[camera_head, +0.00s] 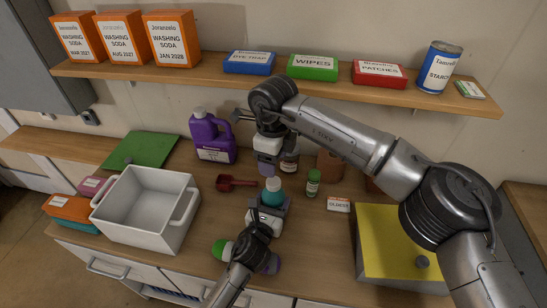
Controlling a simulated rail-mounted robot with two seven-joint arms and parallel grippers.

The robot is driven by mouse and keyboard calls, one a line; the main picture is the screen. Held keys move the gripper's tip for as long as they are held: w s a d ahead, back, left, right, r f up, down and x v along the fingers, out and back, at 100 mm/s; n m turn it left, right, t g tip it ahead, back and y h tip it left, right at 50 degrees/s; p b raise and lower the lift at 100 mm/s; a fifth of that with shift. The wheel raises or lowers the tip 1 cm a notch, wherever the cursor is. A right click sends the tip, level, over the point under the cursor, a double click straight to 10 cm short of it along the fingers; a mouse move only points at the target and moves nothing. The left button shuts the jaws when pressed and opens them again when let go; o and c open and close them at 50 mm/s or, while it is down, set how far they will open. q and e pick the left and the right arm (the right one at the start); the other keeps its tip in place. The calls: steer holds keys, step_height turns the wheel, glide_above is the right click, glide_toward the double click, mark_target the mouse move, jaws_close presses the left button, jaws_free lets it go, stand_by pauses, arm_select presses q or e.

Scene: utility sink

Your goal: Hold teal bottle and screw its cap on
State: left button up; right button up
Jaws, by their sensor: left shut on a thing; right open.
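The teal bottle (272,197) stands upright near the middle of the counter, its lower part hidden by my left gripper (268,206). My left gripper is shut on the bottle, reaching it from the front. The bottle's rounded top looks a lighter teal; I cannot tell whether this is the cap or how it sits. My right gripper (267,170) points down just above the bottle's top and is open. Its fingertips are small and partly blended with the things behind, so I cannot see whether they touch the top.
A white bin (143,230) stands left, a red scoop (236,183) and purple jug (213,140) behind. A green-capped bottle (313,183) stands close right of the teal bottle. A yellow-topped box (390,243) is at right. The shelf (215,73) above holds boxes and a can.

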mark_target(274, 181)
steer(key=n, duration=0.7)
steer(key=shift+n, duration=0.4)
steer(key=n, duration=0.4)
steer(key=shift+n, duration=0.3)
steer(key=n, duration=0.3)
steer(key=shift+f, duration=0.1)
steer(key=shift+f, duration=3.9)
steer(key=shift+c, duration=0.2)
